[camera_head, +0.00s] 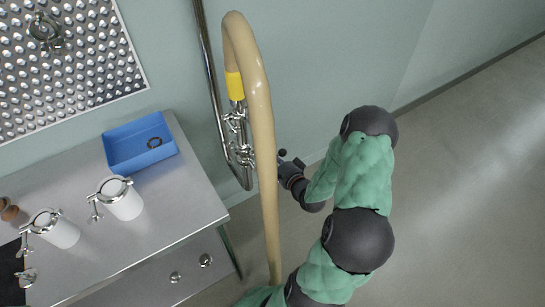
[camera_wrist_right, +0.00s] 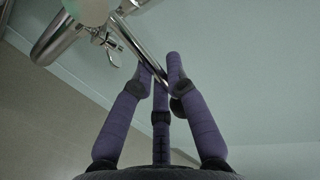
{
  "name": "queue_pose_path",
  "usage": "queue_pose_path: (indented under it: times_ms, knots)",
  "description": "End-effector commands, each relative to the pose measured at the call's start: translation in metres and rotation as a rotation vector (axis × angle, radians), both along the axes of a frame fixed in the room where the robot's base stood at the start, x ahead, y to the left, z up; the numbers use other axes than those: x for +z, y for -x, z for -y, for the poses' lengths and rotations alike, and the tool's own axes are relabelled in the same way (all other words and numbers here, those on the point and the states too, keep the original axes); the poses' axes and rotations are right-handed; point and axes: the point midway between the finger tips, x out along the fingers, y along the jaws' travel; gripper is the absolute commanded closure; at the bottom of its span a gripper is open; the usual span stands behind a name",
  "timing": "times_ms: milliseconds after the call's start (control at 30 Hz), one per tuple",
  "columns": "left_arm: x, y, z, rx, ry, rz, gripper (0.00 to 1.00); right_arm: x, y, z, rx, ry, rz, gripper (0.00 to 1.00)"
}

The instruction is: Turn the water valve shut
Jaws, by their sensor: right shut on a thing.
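The water valve (camera_head: 240,150) is a cluster of chrome fittings on the steel pipe by the wall, partly hidden behind the beige hose. In the right wrist view, a chrome lever (camera_wrist_right: 137,47) runs from the pipework down between my purple fingers. A dark round knob (camera_wrist_right: 178,106) shows beside the fingers. My right gripper (camera_wrist_right: 160,75) is shut on this lever. In the head view the right gripper (camera_head: 284,165) is just right of the hose, and the hose hides part of the lever. My left gripper is not in view.
The beige hose (camera_head: 263,120) with a yellow band (camera_head: 234,86) arches in front of the valve. A steel table (camera_head: 165,205) at left holds a blue tray (camera_head: 138,143) and white lidded vessels (camera_head: 123,203). The floor (camera_head: 470,170) at right is clear.

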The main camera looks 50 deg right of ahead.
Motion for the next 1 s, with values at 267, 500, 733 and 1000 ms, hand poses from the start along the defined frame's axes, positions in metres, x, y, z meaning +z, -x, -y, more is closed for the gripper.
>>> queue_pose_path:
  times_ms: [267,500,733,1000]
  knots:
    - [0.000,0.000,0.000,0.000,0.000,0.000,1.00,-0.001,0.000,0.000,0.001,-0.007,0.001,1.00]
    - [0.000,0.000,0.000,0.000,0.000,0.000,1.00,-0.001,0.000,0.000,0.001,-0.006,0.000,0.73]
    - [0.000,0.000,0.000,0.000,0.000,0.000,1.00,-0.001,0.000,0.000,0.000,-0.006,0.001,0.73]
    - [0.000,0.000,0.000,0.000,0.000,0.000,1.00,0.003,0.018,-0.003,-0.004,-0.005,0.000,0.73]
